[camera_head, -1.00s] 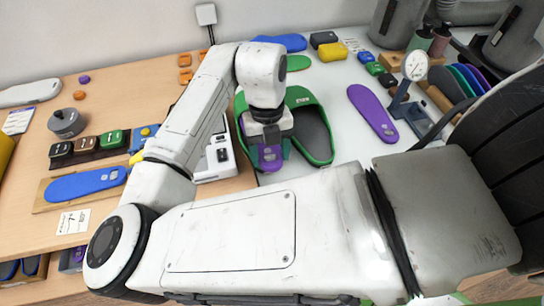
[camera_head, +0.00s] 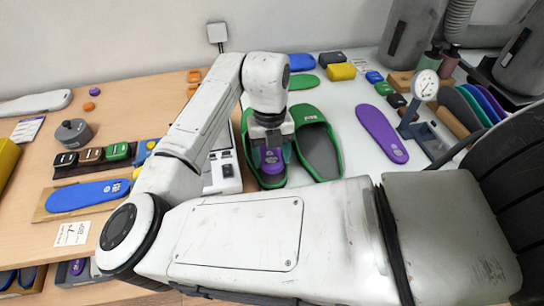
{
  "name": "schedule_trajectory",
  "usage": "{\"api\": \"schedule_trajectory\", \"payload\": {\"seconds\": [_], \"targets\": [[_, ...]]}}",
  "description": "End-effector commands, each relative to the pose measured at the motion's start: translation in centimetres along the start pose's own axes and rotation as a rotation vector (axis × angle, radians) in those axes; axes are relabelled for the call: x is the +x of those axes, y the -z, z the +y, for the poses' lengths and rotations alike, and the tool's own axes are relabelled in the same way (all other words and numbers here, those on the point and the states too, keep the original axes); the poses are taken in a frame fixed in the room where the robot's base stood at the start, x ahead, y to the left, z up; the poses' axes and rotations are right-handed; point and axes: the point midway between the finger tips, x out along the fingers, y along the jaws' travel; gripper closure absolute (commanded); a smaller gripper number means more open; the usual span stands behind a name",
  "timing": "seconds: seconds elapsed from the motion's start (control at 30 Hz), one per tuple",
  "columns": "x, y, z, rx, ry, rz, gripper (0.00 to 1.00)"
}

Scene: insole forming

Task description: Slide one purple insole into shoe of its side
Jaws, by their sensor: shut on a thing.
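A pair of green-edged dark shoes lies side by side in the middle of the bench. The right one (camera_head: 319,150) is empty as far as I can see. The left one (camera_head: 247,150) is partly hidden behind my gripper. My gripper (camera_head: 271,150) points down over the left shoe and is shut on a purple insole (camera_head: 272,167), whose near end shows below the fingers, within the shoe's outline. I cannot tell how deep the insole sits. A second purple insole (camera_head: 382,134) lies flat on the white surface to the right of the shoes.
A dial gauge on a stand (camera_head: 425,86) and a rack of coloured insoles (camera_head: 472,104) are at the right. A blue insole (camera_head: 88,195) lies on a wooden board at the left. A yellow block (camera_head: 341,71) and a green insole (camera_head: 303,82) are behind the shoes.

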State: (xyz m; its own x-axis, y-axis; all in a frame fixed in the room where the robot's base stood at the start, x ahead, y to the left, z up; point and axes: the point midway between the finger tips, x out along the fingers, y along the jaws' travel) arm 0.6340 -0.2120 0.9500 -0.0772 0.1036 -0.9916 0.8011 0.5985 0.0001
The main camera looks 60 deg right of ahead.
Motion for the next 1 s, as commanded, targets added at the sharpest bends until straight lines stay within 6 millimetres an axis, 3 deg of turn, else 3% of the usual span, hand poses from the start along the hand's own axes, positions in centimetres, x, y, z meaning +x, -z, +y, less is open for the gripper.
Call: {"api": "schedule_trajectory", "payload": {"seconds": [0.23,0.27,0.53,0.83,1.0], "targets": [[0.0,0.0,0.0,0.000,0.000,0.000,0.67],[0.0,0.0,0.0,0.000,0.000,0.000,0.34],[0.0,0.0,0.0,0.000,0.000,0.000,0.08],[-0.2,0.0,0.0,0.000,0.000,0.000,0.07],[-2.0,-0.1,0.0,0.000,-0.001,-0.002,0.07]]}}
